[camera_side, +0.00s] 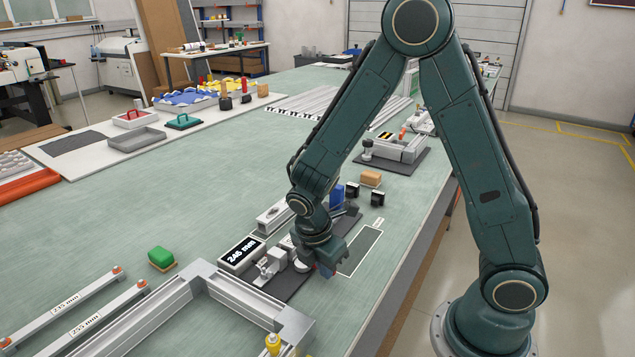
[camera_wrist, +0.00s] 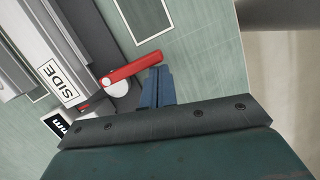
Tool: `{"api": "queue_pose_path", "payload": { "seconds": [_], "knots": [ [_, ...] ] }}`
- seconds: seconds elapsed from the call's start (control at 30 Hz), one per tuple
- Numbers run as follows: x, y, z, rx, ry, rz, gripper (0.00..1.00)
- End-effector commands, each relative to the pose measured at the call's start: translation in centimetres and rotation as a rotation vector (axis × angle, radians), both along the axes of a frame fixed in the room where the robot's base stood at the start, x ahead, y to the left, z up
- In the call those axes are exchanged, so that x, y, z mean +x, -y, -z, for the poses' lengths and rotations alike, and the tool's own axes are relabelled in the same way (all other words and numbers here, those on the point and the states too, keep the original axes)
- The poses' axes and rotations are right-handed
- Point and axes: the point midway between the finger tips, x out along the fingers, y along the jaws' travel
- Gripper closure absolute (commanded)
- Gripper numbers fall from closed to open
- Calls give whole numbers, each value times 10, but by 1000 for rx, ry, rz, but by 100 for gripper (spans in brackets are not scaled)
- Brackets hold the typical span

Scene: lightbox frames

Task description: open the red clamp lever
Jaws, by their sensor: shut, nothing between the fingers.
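The red clamp lever (camera_wrist: 132,68) shows in the wrist view as a straight bar slanting up to the right from a round pale hub (camera_wrist: 118,87). The hub sits beside a grey clamp body with a white label reading SIDE (camera_wrist: 63,83). My gripper (camera_wrist: 157,70) has its blue fingers together and empty, close to the lever's free end. I cannot tell whether they touch it. In the side view my gripper (camera_side: 326,272) is low over the bench by the clamp fixture (camera_side: 272,264), and the lever is mostly hidden there.
A display reading 246 mm (camera_side: 241,254) stands left of the clamp fixture. A grey metal frame (camera_side: 235,295) lies in front. A green block (camera_side: 161,258), an orange-tan block (camera_side: 371,179) and small black blocks (camera_side: 377,198) stand around.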

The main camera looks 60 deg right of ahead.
Motion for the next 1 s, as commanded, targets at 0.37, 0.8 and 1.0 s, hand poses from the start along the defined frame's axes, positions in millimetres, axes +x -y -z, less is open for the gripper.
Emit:
{"api": "queue_pose_path", "payload": {
  "seconds": [0.37,0.8,1.0],
  "knots": [
    [1,-3,-12,0,2,0,100],
    [1,-17,-65,0,4,-1,100],
    [1,-22,-87,0,3,-2,100]
  ]
}}
